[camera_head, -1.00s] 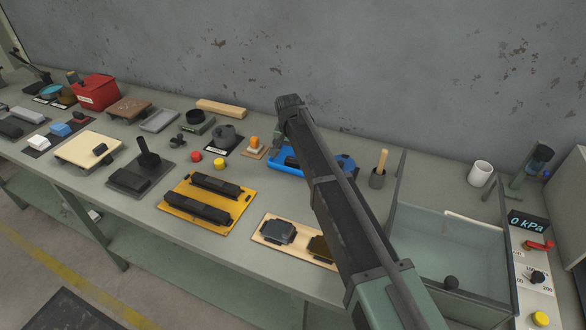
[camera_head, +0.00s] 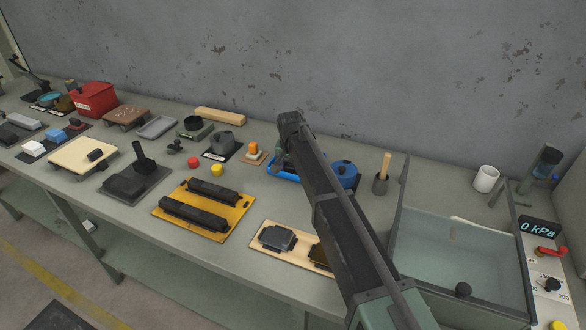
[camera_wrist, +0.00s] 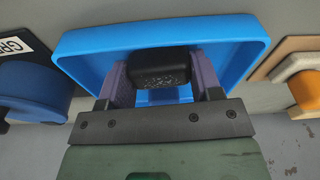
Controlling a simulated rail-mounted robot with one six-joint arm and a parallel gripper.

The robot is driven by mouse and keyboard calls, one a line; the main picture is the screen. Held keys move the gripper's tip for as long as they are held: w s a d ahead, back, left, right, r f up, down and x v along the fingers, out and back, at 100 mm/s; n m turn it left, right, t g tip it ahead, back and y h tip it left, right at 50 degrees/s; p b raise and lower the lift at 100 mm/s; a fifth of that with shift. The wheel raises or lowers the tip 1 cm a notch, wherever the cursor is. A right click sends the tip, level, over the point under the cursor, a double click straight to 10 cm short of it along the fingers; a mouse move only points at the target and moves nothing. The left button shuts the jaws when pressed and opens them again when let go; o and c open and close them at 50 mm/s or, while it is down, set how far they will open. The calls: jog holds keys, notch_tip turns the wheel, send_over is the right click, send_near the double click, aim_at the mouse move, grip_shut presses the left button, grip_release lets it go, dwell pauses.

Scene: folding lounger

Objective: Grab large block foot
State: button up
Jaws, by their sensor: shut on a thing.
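The large block foot (camera_wrist: 166,68) is a dark, rounded block with a speckled face in the wrist view. My gripper (camera_wrist: 164,80) has its two purplish fingers on either side of it and is shut on it. The block is over or inside a bright blue tray (camera_wrist: 240,40); I cannot tell whether it touches the tray floor. In the head view the tray (camera_head: 284,174) shows in part behind my arm. The block and the fingertips are mostly hidden there.
A round blue object (camera_head: 345,172) stands right of my arm, and an orange-topped piece (camera_head: 256,148) stands left of the tray. A holder with a wooden handle (camera_head: 383,172) and a clear-walled basin (camera_head: 455,245) are to the right. A yellow board (camera_head: 200,210) lies in front.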

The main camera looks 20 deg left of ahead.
notch_tip(320, 180, up, 20)
jog(key=p, duration=2)
